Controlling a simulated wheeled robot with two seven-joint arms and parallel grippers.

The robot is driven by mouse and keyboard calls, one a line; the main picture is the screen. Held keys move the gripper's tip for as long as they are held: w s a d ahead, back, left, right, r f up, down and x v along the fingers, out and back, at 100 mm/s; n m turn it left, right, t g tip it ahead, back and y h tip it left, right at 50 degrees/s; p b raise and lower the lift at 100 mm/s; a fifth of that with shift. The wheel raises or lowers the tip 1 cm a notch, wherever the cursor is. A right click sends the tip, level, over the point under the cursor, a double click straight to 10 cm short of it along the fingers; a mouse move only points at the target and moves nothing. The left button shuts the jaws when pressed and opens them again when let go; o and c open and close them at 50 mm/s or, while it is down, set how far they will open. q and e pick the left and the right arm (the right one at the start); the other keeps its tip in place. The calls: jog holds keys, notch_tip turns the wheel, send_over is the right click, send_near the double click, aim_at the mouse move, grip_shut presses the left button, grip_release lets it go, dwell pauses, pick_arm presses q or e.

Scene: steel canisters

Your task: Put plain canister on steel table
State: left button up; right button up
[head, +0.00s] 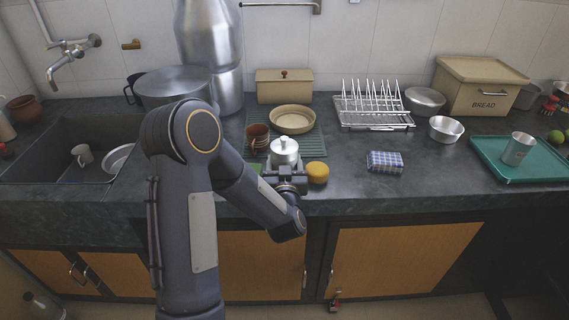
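No separate steel table can be made out. My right gripper is not in view.
A yellow round sponge-like thing (317,172) sits just right of the gripper. A brown cup (258,138) and a tan bowl (292,119) stand behind, on a green mat. A checked box (385,162) and a green tray (535,169) lie further right. Counter (345,160) between is clear.

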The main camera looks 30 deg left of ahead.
pick_arm(q)
jog(key=shift+f+b, duration=0.1)
jog(key=shift+b, duration=0.2)
jog(key=o, duration=1.1)
